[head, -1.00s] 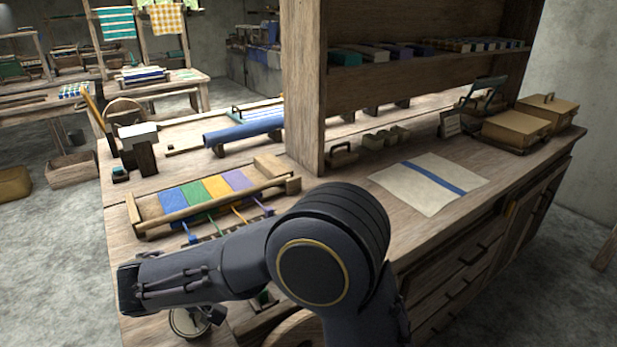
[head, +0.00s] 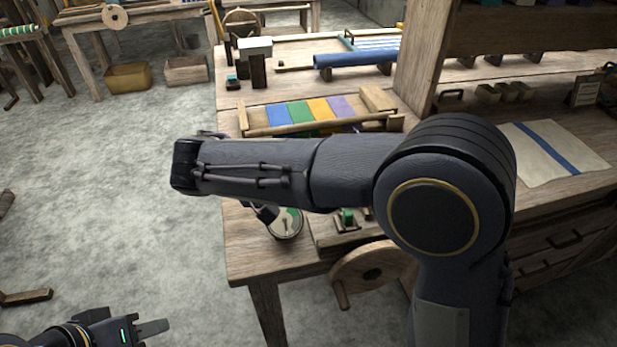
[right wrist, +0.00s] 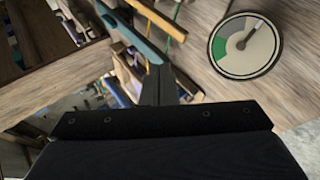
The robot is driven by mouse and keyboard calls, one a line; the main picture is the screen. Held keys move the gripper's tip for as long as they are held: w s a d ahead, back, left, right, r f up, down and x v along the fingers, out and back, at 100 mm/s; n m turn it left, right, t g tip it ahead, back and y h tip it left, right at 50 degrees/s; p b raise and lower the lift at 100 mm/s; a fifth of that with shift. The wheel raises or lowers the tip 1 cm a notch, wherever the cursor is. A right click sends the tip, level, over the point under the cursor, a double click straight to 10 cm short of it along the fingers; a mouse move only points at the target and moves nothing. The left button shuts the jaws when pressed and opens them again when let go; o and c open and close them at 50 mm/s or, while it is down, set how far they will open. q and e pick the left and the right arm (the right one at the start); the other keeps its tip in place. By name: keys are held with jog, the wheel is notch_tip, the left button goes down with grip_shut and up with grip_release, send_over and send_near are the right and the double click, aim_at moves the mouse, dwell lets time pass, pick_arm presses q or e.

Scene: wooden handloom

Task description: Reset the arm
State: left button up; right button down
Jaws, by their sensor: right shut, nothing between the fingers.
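My right arm, dark grey, reaches across the middle of the head view from the lower right, its forearm pointing left over the bench's front-left corner. My right gripper (right wrist: 158,86) shows in the right wrist view as narrow dark fingers, shut and empty. A round dial (right wrist: 245,46) with a green and grey face is beside it there, apart from the fingers; in the head view it shows partly below my forearm (head: 285,223). My left gripper (head: 150,329) is at the lower left of the head view, over the floor; whether its fingers are apart is unclear.
The wooden bench (head: 250,264) carries a small frame with coloured strips (head: 312,112), a blue roll (head: 355,59) and a striped cloth (head: 550,150). A wooden wheel (head: 365,272) is at its front. Open concrete floor lies to the left.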

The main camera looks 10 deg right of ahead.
jog(key=shift+s+a+r, duration=0.2)
jog(key=shift+a+r, duration=0.1)
jog(key=s+d+r+m+g+y+p, duration=0.1)
jog(key=s+d+g+y+p, duration=0.15)
jog(key=s+d, duration=0.35)
jog(key=s+d+m+g+y+p, duration=0.1)
jog(key=s+d+g+y+p, duration=0.2)
jog(key=d, duration=0.6)
jog(key=s+r+m+t+y+p, duration=0.1)
jog(key=s+m+t+y+p, duration=0.2)
jog(key=s+y, duration=0.4)
jog(key=s+m+t, duration=0.1)
jog(key=s+t, duration=0.1)
jog(key=s, duration=0.4)
jog(key=shift+d+r+m+t, duration=0.3)
jog(key=shift+d+t, duration=0.05)
jog(key=shift+d, duration=0.05)
